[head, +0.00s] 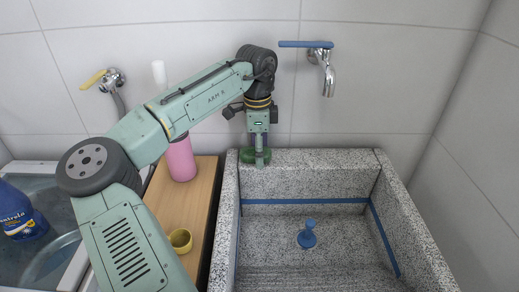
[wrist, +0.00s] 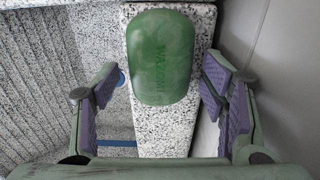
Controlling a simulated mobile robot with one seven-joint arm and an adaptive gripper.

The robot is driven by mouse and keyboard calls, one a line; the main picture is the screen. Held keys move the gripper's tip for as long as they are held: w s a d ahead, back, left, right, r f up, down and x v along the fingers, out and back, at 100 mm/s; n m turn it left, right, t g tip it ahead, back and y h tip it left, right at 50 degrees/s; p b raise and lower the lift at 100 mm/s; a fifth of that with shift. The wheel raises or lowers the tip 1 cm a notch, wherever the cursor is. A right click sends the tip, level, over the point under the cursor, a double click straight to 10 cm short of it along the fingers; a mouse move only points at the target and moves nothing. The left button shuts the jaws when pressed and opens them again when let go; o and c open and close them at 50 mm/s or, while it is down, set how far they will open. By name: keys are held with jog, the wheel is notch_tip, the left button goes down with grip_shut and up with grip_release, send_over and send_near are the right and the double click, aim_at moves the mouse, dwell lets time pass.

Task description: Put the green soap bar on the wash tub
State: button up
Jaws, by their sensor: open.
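The green soap bar (wrist: 160,58) lies on the speckled stone rim of the wash tub (wrist: 160,133). In the head view the soap (head: 246,156) shows at the back left corner of the tub (head: 226,225), partly hidden by my gripper (head: 260,158). In the wrist view my gripper (wrist: 158,88) is open, with one purple-padded finger on each side of the soap and a gap to each. I cannot tell how far the fingertips are above the rim.
A wooden board (head: 198,205) left of the tub holds a pink bottle (head: 181,160) and a yellow cup (head: 180,240). A blue bottle (head: 22,215) is at far left. A blue-handled tap (head: 327,75) is on the wall. A blue plug (head: 307,235) stands in the tub.

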notch_tip(320, 180, up, 12)
jog(key=b, duration=0.1)
jog(key=shift+a+r, duration=0.15)
jog(key=shift+a, duration=0.05)
dwell(0.4)
